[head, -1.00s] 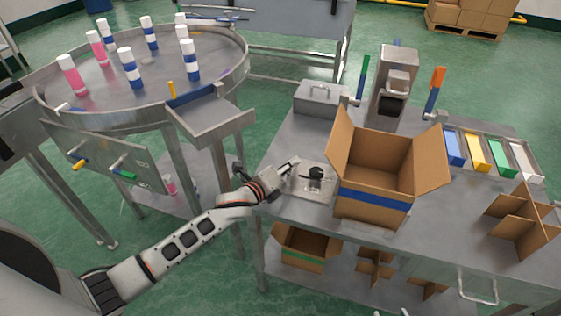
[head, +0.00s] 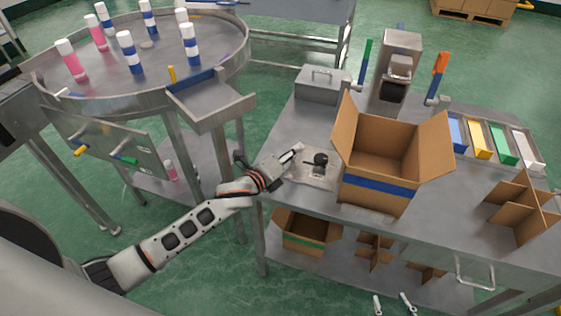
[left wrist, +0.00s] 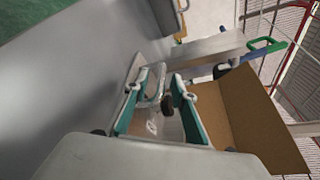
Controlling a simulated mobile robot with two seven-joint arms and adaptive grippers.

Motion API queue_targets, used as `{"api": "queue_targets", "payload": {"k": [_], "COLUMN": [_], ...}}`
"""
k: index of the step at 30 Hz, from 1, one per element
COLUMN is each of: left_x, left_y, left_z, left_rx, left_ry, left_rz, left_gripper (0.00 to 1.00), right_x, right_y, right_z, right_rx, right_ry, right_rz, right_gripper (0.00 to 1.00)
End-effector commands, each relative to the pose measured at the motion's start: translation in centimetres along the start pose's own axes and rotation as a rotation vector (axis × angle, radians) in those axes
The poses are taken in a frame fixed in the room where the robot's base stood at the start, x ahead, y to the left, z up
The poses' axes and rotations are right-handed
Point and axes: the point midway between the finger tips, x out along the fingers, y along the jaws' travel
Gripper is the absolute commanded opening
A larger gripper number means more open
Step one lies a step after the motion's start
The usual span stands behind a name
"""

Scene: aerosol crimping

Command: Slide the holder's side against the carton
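The holder, a flat pale plate with a black knob (head: 320,159), lies on the steel table just left of the open brown carton (head: 376,192), which has a blue band. A narrow gap or contact between their sides cannot be told apart. My left gripper (head: 291,162) is at the holder's left side. In the left wrist view its two teal-padded fingers (left wrist: 162,100) stand apart, with the black knob seen between them and the carton (left wrist: 255,115) to the right. My right gripper (head: 393,304) shows only two separated fingertips at the bottom edge.
A grey box (head: 322,84) and a steel machine (head: 398,70) stand behind the carton. Coloured bins (head: 480,140) and a cardboard divider (head: 522,207) are to the right. A round table (head: 85,85) with several cans is at the left.

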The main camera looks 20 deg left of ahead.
Motion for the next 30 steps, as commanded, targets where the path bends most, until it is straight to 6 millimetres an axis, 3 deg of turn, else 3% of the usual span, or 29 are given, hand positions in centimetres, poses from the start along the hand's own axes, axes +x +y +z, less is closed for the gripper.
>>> {"api": "queue_targets", "payload": {"k": [9,15,21,30], "left_x": [-6.5,-9.4,-10.4,-10.4], "left_y": [0.1,0.1,0.1,0.1], "left_z": [-0.1,-0.1,0.0,-0.1], "left_rx": [0.002,-0.001,-0.001,0.001], "left_ry": [0.002,0.002,0.001,0.0], "left_rz": [0.002,0.001,0.001,0.001], "left_gripper": [0.26,0.26,0.26,0.26], "right_x": [0.0,0.0,0.0,0.0], "right_y": [0.0,-0.1,-0.1,-0.1], "right_z": [-0.1,-0.1,-0.1,-0.1], "right_rx": [0.001,0.002,0.002,0.002], "right_ry": [0.002,0.002,0.003,0.003], "right_rz": [0.0,0.0,0.0,0.0], "right_gripper": [0.4,0.4,0.4,0.4]}}
